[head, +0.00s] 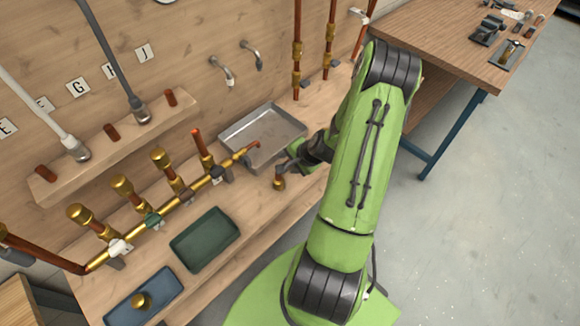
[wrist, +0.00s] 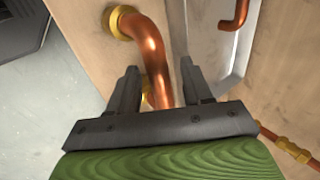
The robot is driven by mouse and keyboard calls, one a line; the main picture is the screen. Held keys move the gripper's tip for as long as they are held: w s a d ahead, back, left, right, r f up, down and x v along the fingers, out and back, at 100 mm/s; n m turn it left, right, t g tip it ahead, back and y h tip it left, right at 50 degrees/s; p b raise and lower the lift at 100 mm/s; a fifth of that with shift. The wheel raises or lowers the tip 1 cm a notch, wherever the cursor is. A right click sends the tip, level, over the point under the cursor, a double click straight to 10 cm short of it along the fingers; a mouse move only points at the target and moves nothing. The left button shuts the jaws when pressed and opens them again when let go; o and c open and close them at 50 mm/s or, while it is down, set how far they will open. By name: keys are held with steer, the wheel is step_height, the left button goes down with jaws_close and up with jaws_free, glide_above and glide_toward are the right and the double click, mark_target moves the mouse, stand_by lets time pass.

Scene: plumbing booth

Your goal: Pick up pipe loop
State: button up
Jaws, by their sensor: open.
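The pipe loop is a bent copper pipe (wrist: 152,45) with brass fittings at its ends. In the wrist view it runs down between the two fingers, and its lower part is hidden behind the gripper body. In the head view its brass end (head: 279,183) shows on the bench beside my gripper (head: 287,167). My gripper (wrist: 160,90) is open, with one finger on each side of the copper pipe and visible gaps beside it. I cannot tell how deep the pipe sits between the fingers.
A metal tray (head: 292,128) lies just behind the gripper, with the copper end (head: 250,146) of a brass manifold (head: 178,201) over its edge. A green tray (head: 204,240) and a blue tray (head: 143,300) lie nearer. Vertical copper pipes (head: 297,45) stand at the wall.

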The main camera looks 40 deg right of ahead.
steer(key=shift+w+f, duration=0.2)
steer(key=shift+f, duration=0.05)
steer(key=shift+r, duration=0.1)
steer(key=shift+c, duration=0.2)
jaws_close()
step_height(320, 180, up, 10)
steer(key=shift+f+p, duration=0.1)
steer(key=shift+p, duration=0.75)
step_height(320, 180, up, 5)
steer(key=p, duration=0.3)
steer(key=shift+f, duration=0.1)
